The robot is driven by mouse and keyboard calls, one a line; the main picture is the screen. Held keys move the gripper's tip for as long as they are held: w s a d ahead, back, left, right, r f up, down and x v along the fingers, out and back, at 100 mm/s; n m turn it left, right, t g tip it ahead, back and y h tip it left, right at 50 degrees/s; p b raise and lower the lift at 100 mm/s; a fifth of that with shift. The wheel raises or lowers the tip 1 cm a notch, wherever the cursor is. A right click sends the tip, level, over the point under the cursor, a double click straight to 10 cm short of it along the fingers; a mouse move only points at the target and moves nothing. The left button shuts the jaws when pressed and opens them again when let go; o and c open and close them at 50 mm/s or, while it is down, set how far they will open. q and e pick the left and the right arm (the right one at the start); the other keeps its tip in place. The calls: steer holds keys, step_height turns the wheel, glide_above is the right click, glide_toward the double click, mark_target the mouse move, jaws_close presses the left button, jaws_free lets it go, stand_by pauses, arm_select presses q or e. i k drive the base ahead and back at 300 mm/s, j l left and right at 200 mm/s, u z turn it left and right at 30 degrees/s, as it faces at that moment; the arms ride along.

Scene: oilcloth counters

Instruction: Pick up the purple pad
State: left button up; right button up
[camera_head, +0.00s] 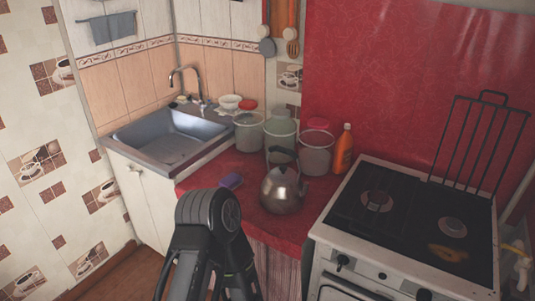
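The purple pad (230,181) lies on the red counter (244,164), near its front left edge. It is a small flat-sided block, just left of the kettle and right of the sink cabinet. One of my arms rises from the bottom of the picture, and its dark joint shows just in front of and below the pad. I cannot tell which arm it is.
A metal kettle (283,190) stands right of the pad. The stove (410,219) is to the right, and the sink (172,137) to the left.

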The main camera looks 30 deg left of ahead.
mark_target(232, 181)
steer(key=u, duration=1.15)
steer(key=z, duration=1.2)
steer(key=u, duration=1.2)
steer(key=i+j, duration=0.4)
steer(key=j, duration=0.25)
steer(key=i+j, duration=0.15)
steer(key=j, duration=0.15)
steer(key=i+j+z, duration=0.15)
steer(key=j, duration=0.2)
steer(key=z, duration=1.25)
